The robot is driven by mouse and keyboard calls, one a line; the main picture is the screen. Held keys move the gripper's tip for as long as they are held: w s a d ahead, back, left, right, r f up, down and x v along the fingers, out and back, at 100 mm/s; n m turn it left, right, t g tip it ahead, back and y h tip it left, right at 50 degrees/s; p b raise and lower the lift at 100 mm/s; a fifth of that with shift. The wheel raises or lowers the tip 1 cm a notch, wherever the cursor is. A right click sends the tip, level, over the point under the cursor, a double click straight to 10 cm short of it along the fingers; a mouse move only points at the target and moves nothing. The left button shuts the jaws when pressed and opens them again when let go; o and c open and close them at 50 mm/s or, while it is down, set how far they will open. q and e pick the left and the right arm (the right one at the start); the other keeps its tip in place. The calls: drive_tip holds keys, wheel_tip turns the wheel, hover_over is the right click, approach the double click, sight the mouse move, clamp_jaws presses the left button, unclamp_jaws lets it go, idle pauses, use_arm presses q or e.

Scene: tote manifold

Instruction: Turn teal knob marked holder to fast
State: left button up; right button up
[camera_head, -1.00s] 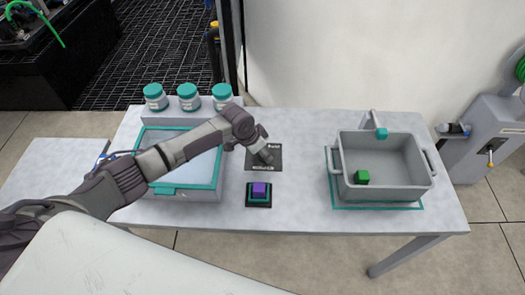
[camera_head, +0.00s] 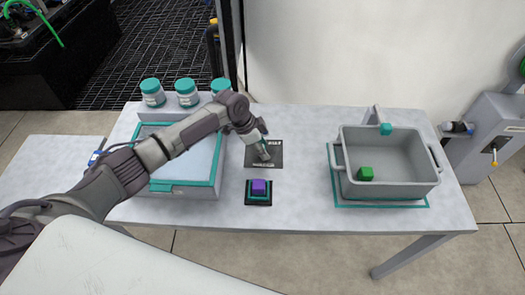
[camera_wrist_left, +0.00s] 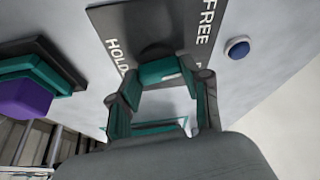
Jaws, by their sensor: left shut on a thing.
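The teal knob (camera_wrist_left: 163,72) shows between the fingertips in the left wrist view, over a round dark base. It sits on a dark plate (camera_head: 276,150) on the table; in the wrist view the plate (camera_wrist_left: 105,18) carries white lettering, "FREE" at one side and "HOLD", partly covered, at another. My left gripper (camera_head: 264,154) reaches down onto the plate. In the wrist view its fingers (camera_wrist_left: 165,88) are shut on the knob from both sides. In the head view the gripper hides most of the knob. I cannot tell the knob's exact setting. My right gripper is not in view.
A purple block (camera_head: 259,187) sits on a teal-and-black stand just in front of the plate. A grey tote (camera_head: 400,193) with a green cube (camera_head: 365,174) stands at right. A teal-rimmed tray (camera_head: 190,190) lies under my left arm, with jars (camera_head: 187,93) behind. A blue button (camera_wrist_left: 237,48) is beside the plate.

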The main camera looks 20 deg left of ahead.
use_arm(q)
drive_tip(key=m+g+b, duration=0.1)
drive_tip(key=m+b, duration=0.1)
drive_tip(key=m+g+b, duration=0.1)
drive_tip(key=m+b, duration=0.1)
drive_tip(key=m, duration=0.1)
drive_tip(key=shift+w+f+m+h+b, duration=0.2)
drive_tip(key=shift+m+h+b, duration=0.1)
drive_tip(key=shift+b, duration=0.1)
drive_tip(key=shift+r+m+g+b, duration=0.15)
drive_tip(key=shift+m+g+b, duration=0.55)
drive_tip(key=shift+m+b, duration=0.85)
drive_tip(key=shift+r+m, duration=0.1)
drive_tip(key=shift+m, duration=0.25)
drive_tip(key=o, duration=1.2)
drive_tip(key=shift+c, duration=0.2)
drive_tip(key=v, duration=1.2)
drive_tip(key=shift+w+d+r, duration=0.1)
drive_tip(key=shift+d, duration=0.05)
